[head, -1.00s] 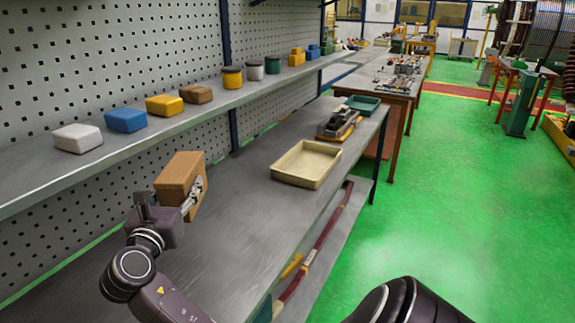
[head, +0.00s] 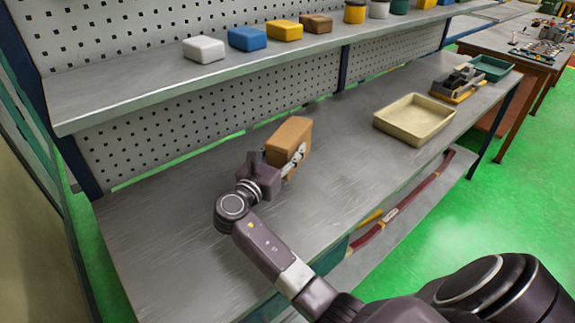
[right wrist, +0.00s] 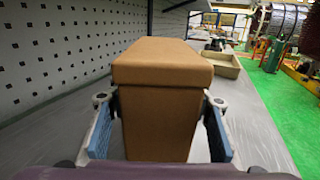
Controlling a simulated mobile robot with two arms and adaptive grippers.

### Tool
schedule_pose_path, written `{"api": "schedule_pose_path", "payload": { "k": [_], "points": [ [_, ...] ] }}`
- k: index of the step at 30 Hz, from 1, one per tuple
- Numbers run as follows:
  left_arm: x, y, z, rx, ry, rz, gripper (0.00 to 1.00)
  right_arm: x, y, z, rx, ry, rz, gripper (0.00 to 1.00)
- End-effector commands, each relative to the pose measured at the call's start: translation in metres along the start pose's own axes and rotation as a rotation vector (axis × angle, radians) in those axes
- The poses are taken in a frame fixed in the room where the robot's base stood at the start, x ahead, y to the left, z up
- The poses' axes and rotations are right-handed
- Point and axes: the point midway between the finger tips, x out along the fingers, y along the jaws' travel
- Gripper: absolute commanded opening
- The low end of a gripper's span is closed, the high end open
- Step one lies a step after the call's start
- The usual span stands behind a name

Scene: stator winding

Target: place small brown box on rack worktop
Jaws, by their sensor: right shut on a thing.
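The small brown box (head: 289,136) is a cardboard-coloured block with a lid-like upper part. My right gripper (head: 292,160) is shut on it, and my right arm reaches in from the bottom right of the head view. In the right wrist view the box (right wrist: 160,95) stands upright between the two blue-padded fingers (right wrist: 160,125). The rack worktop (head: 330,190) is the grey metal surface beneath and around it. The box is over the worktop's rear part; whether its base touches the surface I cannot tell. My left gripper is not in view.
A beige tray (head: 413,120) lies on the worktop to the right, with a dark tool on a yellow base (head: 458,84) and a green tray (head: 487,68) beyond. A shelf (head: 140,87) with coloured boxes hangs above the back. The worktop's left part is bare.

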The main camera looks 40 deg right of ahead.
Motion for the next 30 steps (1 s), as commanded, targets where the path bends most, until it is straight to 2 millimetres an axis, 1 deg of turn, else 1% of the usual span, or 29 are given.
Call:
{"api": "schedule_pose_path", "payload": {
  "k": [1,7,12,14,16,26,27,30],
  "points": [
    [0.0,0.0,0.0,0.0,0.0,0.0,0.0,0.0,0.0,-0.007,-0.002,-0.004,0.001,0.13],
    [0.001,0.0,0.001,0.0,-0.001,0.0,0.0,0.0,0.0,-0.024,-0.002,-0.004,0.001,0.13],
    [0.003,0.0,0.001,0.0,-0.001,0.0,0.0,0.0,0.0,-0.05,-0.002,-0.003,0.001,0.13],
    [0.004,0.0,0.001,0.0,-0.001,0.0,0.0,0.0,0.0,-0.056,-0.002,-0.004,0.001,0.13],
    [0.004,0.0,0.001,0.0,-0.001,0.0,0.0,0.0,0.0,-0.059,0.001,-0.004,0.001,0.13],
    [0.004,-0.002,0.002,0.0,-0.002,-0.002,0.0,0.0,0.0,-0.062,0.001,-0.004,0.001,0.13],
    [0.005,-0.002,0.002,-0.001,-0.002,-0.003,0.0,0.0,0.0,-0.064,0.0,-0.001,0.0,0.48],
    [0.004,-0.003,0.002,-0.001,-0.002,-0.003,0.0,0.0,0.0,-0.063,0.0,-0.001,0.0,0.59]
  ]
}}
